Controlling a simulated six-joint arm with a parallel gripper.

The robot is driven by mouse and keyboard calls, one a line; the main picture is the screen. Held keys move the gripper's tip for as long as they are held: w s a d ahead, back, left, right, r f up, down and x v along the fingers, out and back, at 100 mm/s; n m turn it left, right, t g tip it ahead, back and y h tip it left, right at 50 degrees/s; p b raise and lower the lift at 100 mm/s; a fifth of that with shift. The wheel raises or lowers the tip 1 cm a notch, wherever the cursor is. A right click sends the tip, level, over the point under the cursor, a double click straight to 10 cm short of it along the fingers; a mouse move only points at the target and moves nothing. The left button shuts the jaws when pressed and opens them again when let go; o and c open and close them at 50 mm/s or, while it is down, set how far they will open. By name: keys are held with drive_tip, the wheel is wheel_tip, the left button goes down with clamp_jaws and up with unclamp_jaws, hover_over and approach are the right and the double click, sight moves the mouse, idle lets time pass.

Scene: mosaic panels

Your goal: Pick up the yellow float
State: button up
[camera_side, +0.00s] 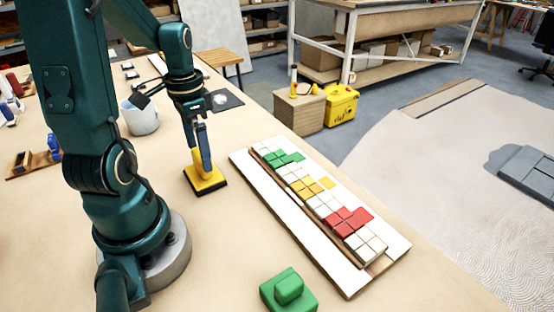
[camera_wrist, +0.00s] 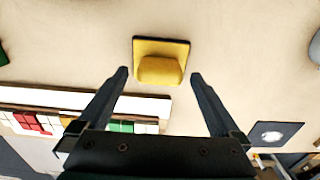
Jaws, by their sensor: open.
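The yellow float (camera_side: 205,178) is a square yellow block with a raised grip and a dark base. It lies flat on the table, left of the mosaic panel, in the side view. In the wrist view the yellow float (camera_wrist: 161,58) is at the upper middle, just beyond the fingertips. My gripper (camera_wrist: 160,74) is open, with one finger toward each side of the float's grip. In the side view my gripper (camera_side: 203,150) points down at the float and hides part of its grip. I cannot tell if the fingers touch it.
A long mosaic panel (camera_side: 336,272) with white, green, yellow and red tiles lies right of the float. A green float (camera_side: 288,291) sits near the front edge. A white bucket (camera_side: 141,118) and a dark square (camera_side: 224,100) are farther back. Bare table surrounds the float.

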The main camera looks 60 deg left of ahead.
drive_tip(key=shift+f, duration=0.95)
drive_tip(key=c, duration=1.5)
wheel_tip(320, 180, up, 10)
drive_tip(key=shift+r, duration=0.1)
